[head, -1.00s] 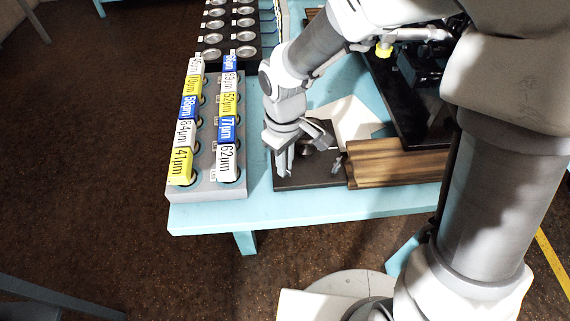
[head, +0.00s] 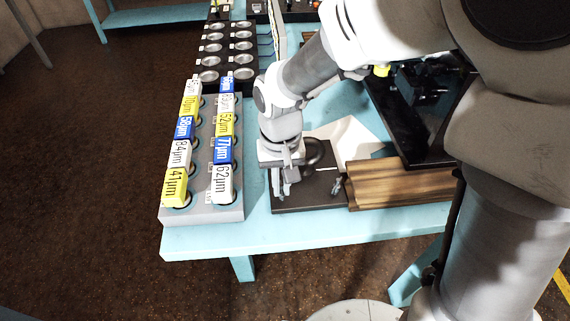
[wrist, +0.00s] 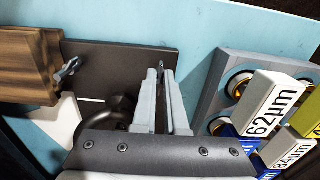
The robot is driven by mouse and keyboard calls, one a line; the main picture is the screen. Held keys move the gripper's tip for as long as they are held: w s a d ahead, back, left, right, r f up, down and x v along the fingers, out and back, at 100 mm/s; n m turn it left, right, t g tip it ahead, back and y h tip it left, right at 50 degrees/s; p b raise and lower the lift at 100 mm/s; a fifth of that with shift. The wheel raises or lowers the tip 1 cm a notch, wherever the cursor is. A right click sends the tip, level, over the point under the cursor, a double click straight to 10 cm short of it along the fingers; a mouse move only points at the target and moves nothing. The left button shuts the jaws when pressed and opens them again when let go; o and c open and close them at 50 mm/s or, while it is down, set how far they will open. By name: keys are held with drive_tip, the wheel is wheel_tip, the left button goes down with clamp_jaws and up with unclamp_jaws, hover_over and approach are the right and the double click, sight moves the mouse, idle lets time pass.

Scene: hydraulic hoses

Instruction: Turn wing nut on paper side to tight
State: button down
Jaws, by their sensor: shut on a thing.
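A dark flat plate (head: 312,201) lies on the light blue table and also shows in the wrist view (wrist: 110,62). A small grey wing nut (wrist: 161,68) shows between my fingertips at the plate's end. My gripper (wrist: 161,76) points down at the plate and is shut on this wing nut, hiding most of it. In the head view my gripper (head: 281,190) is over the plate's left end. A second wing nut (head: 338,186) stands free by the wooden block; it also shows in the wrist view (wrist: 67,70). White paper (head: 352,138) lies behind the plate.
A grey rack (head: 201,215) of labelled bottles stands close left of my gripper. The wooden block (head: 400,185) lies at the plate's right. A black round part (head: 316,152) sits on the plate behind my gripper. The table's front strip is clear.

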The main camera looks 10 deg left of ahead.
sight(282, 190)
idle(0.3)
drive_tip(key=c, duration=1)
unclamp_jaws()
drive_tip(key=shift+o, duration=0.2)
wheel_tip(282, 190, up, 18)
drive_tip(key=p, duration=0.2)
drive_tip(key=shift+f, duration=0.25)
drive_tip(key=shift+p, duration=0.3)
drive_tip(key=s+d+r+m+t, duration=0.1)
drive_tip(key=s+d, duration=0.3)
drive_tip(key=d, duration=0.6)
drive_tip(key=s+d+r+m+t, duration=0.1)
drive_tip(key=s+d+t, duration=0.3)
drive_tip(key=d, duration=0.6)
drive_tip(key=shift+s+m+t, duration=0.25)
drive_tip(key=shift+m+t, duration=0.05)
drive_tip(key=shift+m, duration=0.1)
